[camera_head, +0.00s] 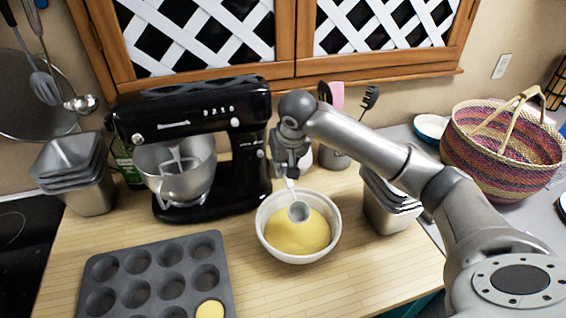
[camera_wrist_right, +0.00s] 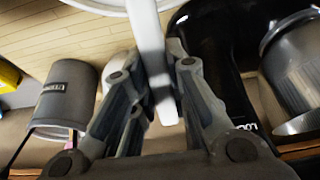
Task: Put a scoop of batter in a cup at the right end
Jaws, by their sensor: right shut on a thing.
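My right gripper (camera_head: 290,174) is shut on the white handle of a scoop (camera_head: 299,211). The handle also shows between the fingers in the right wrist view (camera_wrist_right: 150,45). The round scoop head is over the yellow batter (camera_head: 288,236) in a white bowl (camera_head: 262,246); whether it touches the batter or holds any, I cannot tell. A dark muffin tin (camera_head: 187,268) lies at the front left. One cup at its right end holds yellow batter (camera_head: 210,310); the other visible cups look empty. The tin's front edge is cut off. My left gripper is out of view.
A black stand mixer (camera_head: 250,165) with a metal bowl stands behind the tin. Stacked loaf pans (camera_head: 90,195) stand left, and more metal pans (camera_head: 385,220) stand right of the bowl. A woven basket (camera_head: 490,150) is far right. The wooden counter between tin and bowl is clear.

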